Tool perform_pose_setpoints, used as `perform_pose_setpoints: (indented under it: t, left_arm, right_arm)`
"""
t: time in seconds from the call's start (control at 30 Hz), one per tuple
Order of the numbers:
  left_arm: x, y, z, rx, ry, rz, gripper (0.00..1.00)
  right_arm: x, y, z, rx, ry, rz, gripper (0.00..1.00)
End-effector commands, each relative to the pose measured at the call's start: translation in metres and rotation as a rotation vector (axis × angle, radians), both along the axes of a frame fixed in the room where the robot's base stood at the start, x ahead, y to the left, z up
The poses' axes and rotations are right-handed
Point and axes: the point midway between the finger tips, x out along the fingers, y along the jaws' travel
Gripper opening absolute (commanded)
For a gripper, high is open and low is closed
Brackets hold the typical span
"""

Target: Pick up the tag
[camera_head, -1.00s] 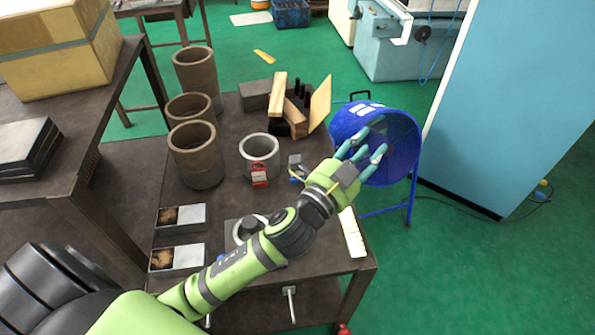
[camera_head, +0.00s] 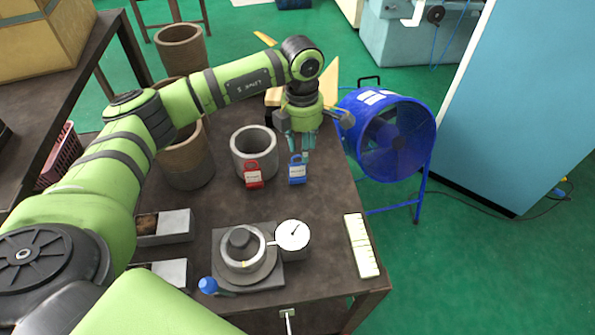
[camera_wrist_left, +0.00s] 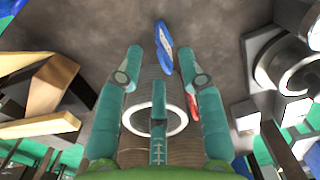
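Two padlock-shaped tags with white labels stand on the dark table. The blue tag (camera_head: 297,174) is right of the red tag (camera_head: 254,178) in the head view. My left gripper (camera_head: 298,152) points down just above and behind the blue tag, its fingers spread. In the left wrist view the blue tag (camera_wrist_left: 163,47) lies beyond the gap between the fingertips (camera_wrist_left: 166,68), with no finger closed on it. The red tag (camera_wrist_left: 193,104) is partly hidden by a finger there. I cannot tell if any finger touches the blue tag. My right gripper is not in view.
A grey cylinder (camera_head: 254,145) stands behind the red tag. The chuck (camera_head: 243,260) with a dial gauge (camera_head: 292,236) is in front, beside a blue-handled tool (camera_head: 208,285). A pale strip (camera_head: 361,245) lies near the right edge. A blue fan (camera_head: 385,135) stands beyond the table.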

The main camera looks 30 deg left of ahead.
Motion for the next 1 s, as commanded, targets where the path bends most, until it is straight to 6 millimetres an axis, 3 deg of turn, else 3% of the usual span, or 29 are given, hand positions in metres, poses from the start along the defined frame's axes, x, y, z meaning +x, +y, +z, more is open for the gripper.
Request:
perform_pose_setpoints:
  t: [0.03, 0.27, 0.73, 1.0]
  left_arm:
    - [0.0, 0.005, -0.008, 0.018, 0.005, 0.003, 0.39]
    - [-0.001, 0.01, -0.011, 0.034, 0.011, 0.007, 0.39]
    - [-0.004, 0.014, -0.07, 0.031, 0.01, 0.006, 0.39]
    - [-0.004, 0.014, -0.077, 0.03, 0.008, 0.005, 0.39]
  right_arm:
    - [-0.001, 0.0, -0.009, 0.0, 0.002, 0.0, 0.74]
    - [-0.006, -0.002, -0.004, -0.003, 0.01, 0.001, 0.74]
    - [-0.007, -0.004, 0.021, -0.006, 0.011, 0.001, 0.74]
    - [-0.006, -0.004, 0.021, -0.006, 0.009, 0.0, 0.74]
